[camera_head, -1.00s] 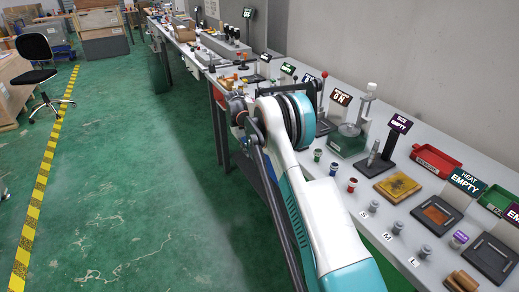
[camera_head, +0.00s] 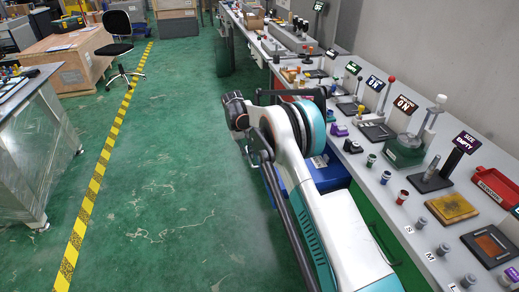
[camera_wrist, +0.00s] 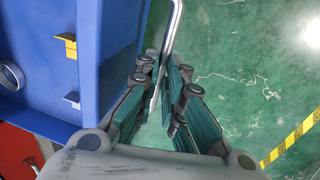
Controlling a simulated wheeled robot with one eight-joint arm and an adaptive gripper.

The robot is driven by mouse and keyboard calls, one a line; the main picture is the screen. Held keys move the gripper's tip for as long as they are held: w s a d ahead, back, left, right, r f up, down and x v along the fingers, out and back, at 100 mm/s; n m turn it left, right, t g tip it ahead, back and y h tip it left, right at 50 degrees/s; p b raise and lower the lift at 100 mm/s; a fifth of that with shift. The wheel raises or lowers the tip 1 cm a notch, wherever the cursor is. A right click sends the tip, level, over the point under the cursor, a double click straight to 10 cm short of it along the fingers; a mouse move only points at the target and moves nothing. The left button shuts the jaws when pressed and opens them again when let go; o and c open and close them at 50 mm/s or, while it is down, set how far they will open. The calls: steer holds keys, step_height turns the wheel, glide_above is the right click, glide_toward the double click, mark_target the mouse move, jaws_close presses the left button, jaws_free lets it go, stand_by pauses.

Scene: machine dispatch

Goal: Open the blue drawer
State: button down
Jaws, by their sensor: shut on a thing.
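The blue drawer (camera_wrist: 112,45) fills the upper left of the wrist view. It is pulled out, and its inside shows, with a yellow piece (camera_wrist: 68,45), a grey piece (camera_wrist: 72,100) and part of a ring (camera_wrist: 10,75). Its metal bar handle (camera_wrist: 174,30) runs down between the fingers of my gripper (camera_wrist: 165,85), which is shut on it. In the head view a part of the blue drawer (camera_head: 299,176) sticks out from under the bench behind my arm. My gripper is hidden there.
A red surface (camera_wrist: 18,150) lies beside the blue drawer. The green floor (camera_head: 165,180) is clear up to the yellow-black tape (camera_head: 100,170). A metal table (camera_head: 35,150) stands left.

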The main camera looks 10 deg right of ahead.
steer(key=shift+a, duration=0.95)
steer(key=c, duration=2)
jaws_free()
steer(key=shift+o, duration=0.2)
step_height(320, 180, up, 12)
steer(key=a, duration=0.2)
steer(key=shift+f, duration=0.15)
steer(key=shift+a, duration=0.1)
steer(key=shift+s, duration=0.1)
